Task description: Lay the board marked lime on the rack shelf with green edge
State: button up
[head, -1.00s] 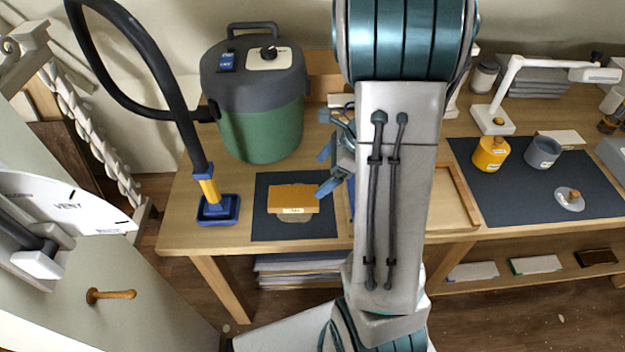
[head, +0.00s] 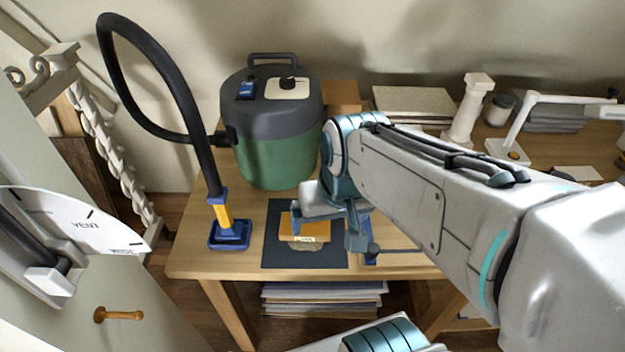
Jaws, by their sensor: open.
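An orange-brown board (head: 313,228) with a small pale label lies on the dark mat (head: 277,248) at the left of the table, over a greyish rounded piece. The label's writing is too small to read surely. My gripper (head: 333,224) is open and empty, above and just right of the board, its fingers hanging over the board's right side; I cannot tell whether they touch it. The rack shelf with green edge is not seen; my arm covers the table's right part and the low shelf beneath it.
A green and grey vacuum (head: 277,130) stands behind the board, its blue-footed nozzle (head: 230,234) on the left. A stack of sheets (head: 322,300) lies under the table. A white column (head: 467,110) and lamp (head: 512,125) stand at the back right. A pale door (head: 110,280) is at left.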

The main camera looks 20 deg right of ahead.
jog(key=shift+o, duration=0.2)
jog(key=shift+s+r+n, duration=0.15)
jog(key=shift+s+n, duration=0.05)
jog(key=shift+n, duration=0.2)
jog(key=m+y+b, duration=0.1)
jog(key=m+y, duration=0.7)
jog(key=m, duration=1.4)
send_near(321, 225)
notch_tip(321, 225, up, 3)
jog(key=x, duration=0.9)
jog(key=shift+w+a+r, duration=0.1)
jog(key=shift+a+r, duration=0.2)
jog(key=shift+x, duration=2.3)
jog(key=shift+w+d+f, duration=0.1)
jog(key=shift+d, duration=0.1)
jog(key=c, duration=1.2)
